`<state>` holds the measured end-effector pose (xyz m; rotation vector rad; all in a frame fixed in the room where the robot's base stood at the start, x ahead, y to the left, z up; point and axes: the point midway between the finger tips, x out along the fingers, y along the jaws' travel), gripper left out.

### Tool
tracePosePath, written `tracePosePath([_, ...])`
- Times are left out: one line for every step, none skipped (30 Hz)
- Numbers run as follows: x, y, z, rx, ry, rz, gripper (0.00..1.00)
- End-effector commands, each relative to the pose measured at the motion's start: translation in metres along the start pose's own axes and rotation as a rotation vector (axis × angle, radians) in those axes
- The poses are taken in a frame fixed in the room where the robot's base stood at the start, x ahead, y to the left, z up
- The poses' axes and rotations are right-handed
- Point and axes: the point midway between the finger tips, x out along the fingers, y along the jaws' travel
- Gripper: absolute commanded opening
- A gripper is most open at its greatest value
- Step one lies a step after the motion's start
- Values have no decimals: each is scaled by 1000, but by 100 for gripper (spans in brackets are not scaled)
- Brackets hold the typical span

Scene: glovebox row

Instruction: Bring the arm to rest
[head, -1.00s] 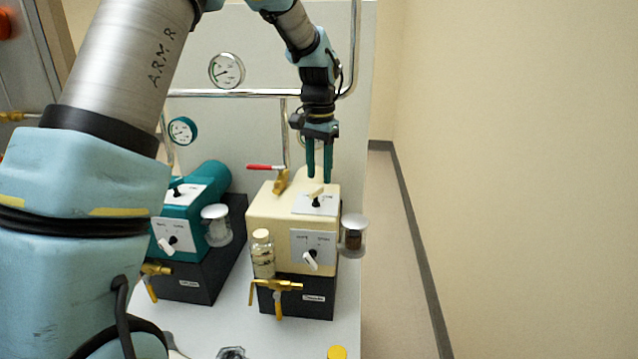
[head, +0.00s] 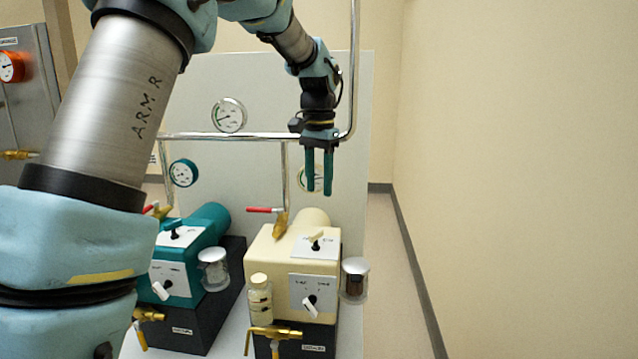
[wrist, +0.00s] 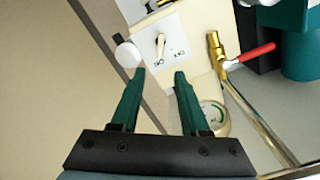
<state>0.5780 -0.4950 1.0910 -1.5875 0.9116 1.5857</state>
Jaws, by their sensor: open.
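My gripper (head: 319,192) hangs with its two green fingers pointing down, above the back of the cream unit (head: 265,262) in the head view. Its fingers are apart with nothing between them. In the wrist view my gripper (wrist: 160,72) shows its fingertips near the cream unit's top switch plate (wrist: 165,52); that plate also shows in the head view (head: 325,247). The fingers look apart from the unit. My arm reaches in from the upper left of the head view.
A teal unit (head: 205,225) stands to the left. A steel pipe (head: 250,136) runs behind my gripper, with a red-handled valve (head: 265,210) below it. A small bottle (head: 260,298) and a clear-sided jar (head: 355,280) flank the cream unit. The floor at the right is clear.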

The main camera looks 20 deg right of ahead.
Motion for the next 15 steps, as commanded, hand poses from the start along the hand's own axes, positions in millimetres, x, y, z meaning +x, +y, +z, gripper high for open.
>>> tracePosePath([0, 0, 0, 0, 0, 0, 45])
tracePosePath([0, 0, 0, 0, 0, 0, 45])
tracePosePath([0, 0, 0, 0, 0, 0, 45])
tracePosePath([0, 0, 0, 0, 0, 0, 45])
tracePosePath([0, 0, 0, 0, 0, 0, 45])
tracePosePath([0, 0, 0, 0, 0, 0, 45])
tracePosePath([0, 0, 0, 0, 0, 0, 45])
tracePosePath([0, 0, 0, 0, 0, 0, 45])
tracePosePath([1, -1, 1, -4, 0, 0, 45])
tracePosePath([1, -3, 3, -10, 0, -1, 45])
tracePosePath([2, -6, 7, -21, 1, -1, 45])
tracePosePath([5, -12, 14, -43, 3, -2, 45])
tracePosePath([8, -18, 22, -66, 5, -3, 45])
tracePosePath([11, -26, 32, -95, 10, -5, 45])
tracePosePath([17, -36, 48, -140, 14, -7, 45])
